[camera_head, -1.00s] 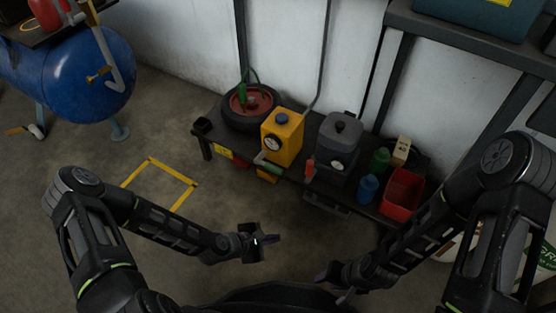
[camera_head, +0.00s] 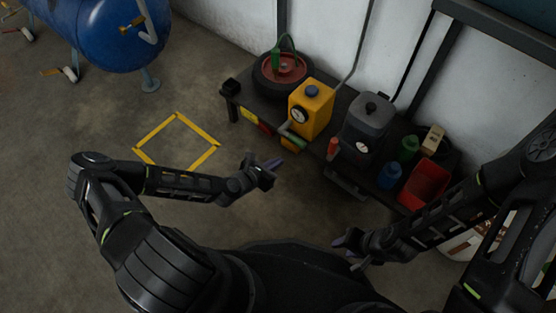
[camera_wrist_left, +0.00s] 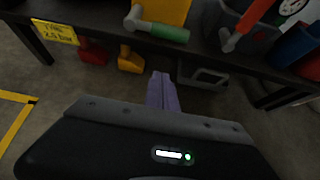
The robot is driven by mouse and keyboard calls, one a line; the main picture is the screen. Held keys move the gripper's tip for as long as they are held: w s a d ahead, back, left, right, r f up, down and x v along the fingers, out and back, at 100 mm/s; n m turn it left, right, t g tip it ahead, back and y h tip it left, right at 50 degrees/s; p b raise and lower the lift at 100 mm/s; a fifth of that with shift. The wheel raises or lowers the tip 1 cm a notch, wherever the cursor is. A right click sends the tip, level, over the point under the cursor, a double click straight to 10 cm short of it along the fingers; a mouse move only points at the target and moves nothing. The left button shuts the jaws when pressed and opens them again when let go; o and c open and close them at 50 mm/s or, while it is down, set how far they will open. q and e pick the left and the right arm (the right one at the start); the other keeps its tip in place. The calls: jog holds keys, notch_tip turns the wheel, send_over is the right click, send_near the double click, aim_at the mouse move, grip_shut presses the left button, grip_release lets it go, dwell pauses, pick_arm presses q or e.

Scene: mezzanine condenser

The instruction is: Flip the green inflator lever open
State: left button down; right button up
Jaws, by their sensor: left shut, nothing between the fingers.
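The green inflator lever (camera_head: 292,135) is a short green grip on a grey pivot at the front of the yellow inflator (camera_head: 315,112), near the bench's front edge. In the left wrist view the green lever (camera_wrist_left: 163,32) lies roughly level, its grip pointing right from the pivot. My left gripper (camera_head: 272,166) is in front of the bench, apart from the lever. Its purple fingers (camera_wrist_left: 162,92) are together and empty, below the lever in the wrist view. My right gripper (camera_head: 345,246) is lower right, well away from the lever; its finger gap is unclear.
A grey unit (camera_head: 368,118) with a red handle (camera_head: 333,147) stands right of the inflator. A wheel (camera_head: 283,72) lies behind. Bottles and a red bin (camera_head: 424,186) are further right. A yellow floor square (camera_head: 150,140) and open floor are left.

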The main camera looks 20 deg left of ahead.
aim_at(292, 137)
pick_arm(q)
jog(key=b+x, duration=0.3)
jog(key=x, duration=0.5)
jog(key=shift+w+d+r+p, duration=0.15)
jog(key=shift+w+r, duration=0.1)
jog(key=shift+r, duration=0.7)
jog(key=shift+w+d+r+p, duration=0.1)
jog(key=shift+w+r+p, duration=0.1)
jog(key=shift+r, duration=0.8)
